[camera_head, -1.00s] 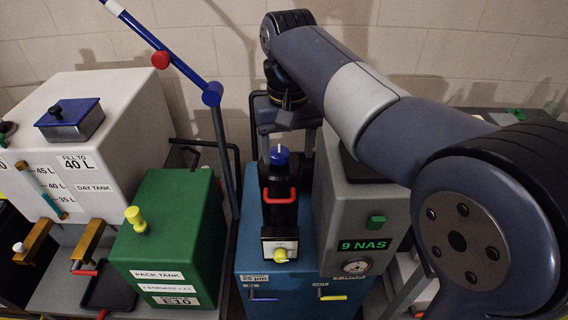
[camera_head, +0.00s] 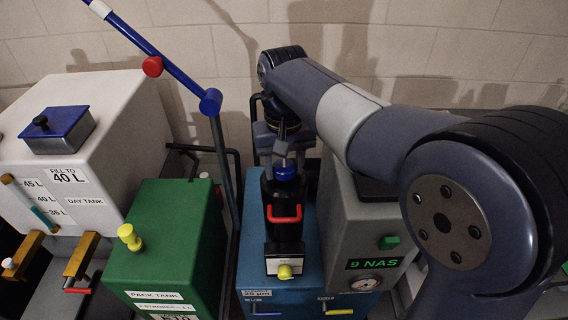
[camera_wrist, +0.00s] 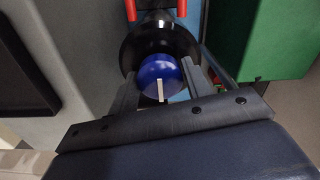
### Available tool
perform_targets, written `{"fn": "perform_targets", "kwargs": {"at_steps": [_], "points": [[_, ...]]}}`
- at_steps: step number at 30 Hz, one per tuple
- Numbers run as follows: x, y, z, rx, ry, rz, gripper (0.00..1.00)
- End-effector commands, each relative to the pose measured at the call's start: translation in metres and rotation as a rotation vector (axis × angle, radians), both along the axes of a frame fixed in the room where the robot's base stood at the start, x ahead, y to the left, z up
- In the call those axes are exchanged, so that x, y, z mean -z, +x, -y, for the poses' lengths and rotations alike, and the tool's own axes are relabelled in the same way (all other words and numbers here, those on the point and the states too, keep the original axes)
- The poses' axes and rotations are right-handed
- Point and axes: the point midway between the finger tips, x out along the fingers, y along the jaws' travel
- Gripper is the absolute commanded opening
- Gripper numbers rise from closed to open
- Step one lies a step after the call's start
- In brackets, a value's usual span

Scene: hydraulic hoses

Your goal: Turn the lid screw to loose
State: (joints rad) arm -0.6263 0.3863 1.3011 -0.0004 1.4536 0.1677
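The lid screw looks like a blue round knob with a white mark (camera_head: 285,173), on top of a black cylindrical housing (camera_head: 284,224) with a red handle. In the wrist view the blue knob (camera_wrist: 157,69) sits between my two fingers, with the black lid (camera_wrist: 139,40) around it. My gripper (camera_head: 284,157) points down just over the knob. Its fingers (camera_wrist: 159,72) are apart, one on each side of the knob. They look close to its sides; I cannot tell whether they touch.
A blue tank (camera_head: 258,283) is under the housing. A grey box marked 9 NAS (camera_head: 340,220) stands close on the right. A green pack tank (camera_head: 165,240) and a white day tank (camera_head: 120,110) stand left. A blue lever on a grey post (camera_head: 226,150) rises near the housing's left.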

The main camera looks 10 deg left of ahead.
Motion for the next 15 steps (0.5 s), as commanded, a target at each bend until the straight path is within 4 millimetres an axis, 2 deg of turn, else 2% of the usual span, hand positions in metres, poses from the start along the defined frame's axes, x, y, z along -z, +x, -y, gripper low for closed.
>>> {"fn": "perform_targets", "kwargs": {"at_steps": [2,9,15], "points": [[-0.0001,0.0,0.0,0.0,0.0,0.0,0.4],[-0.0002,0.0,0.0,0.0,0.0,0.0,0.2],[-0.0006,0.0,0.0,-0.011,0.0,0.0,0.2]]}}
